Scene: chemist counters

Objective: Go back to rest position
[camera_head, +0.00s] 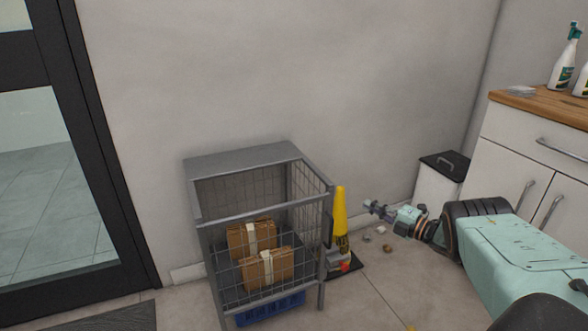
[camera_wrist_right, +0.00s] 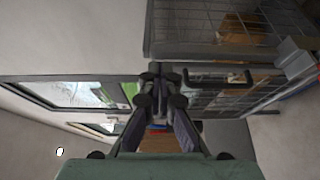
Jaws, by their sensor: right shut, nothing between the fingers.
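My right gripper (camera_head: 373,208) reaches in from the right in the head view, on the end of my pale green arm. In the right wrist view the gripper (camera_wrist_right: 157,75) has its fingertips together with nothing between them. It is in free air to the right of the wire cage and in front of the wall. My left gripper is in neither view.
A grey wire cage (camera_head: 240,158) holds two cardboard boxes (camera_head: 252,238) (camera_head: 266,270). A yellow cone (camera_head: 341,220) stands beside it, with small debris (camera_head: 381,231) on the floor. A lidded bin (camera_head: 436,184) and a white cabinet (camera_head: 513,147) are at right. A dark-framed door (camera_head: 95,130) is at left.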

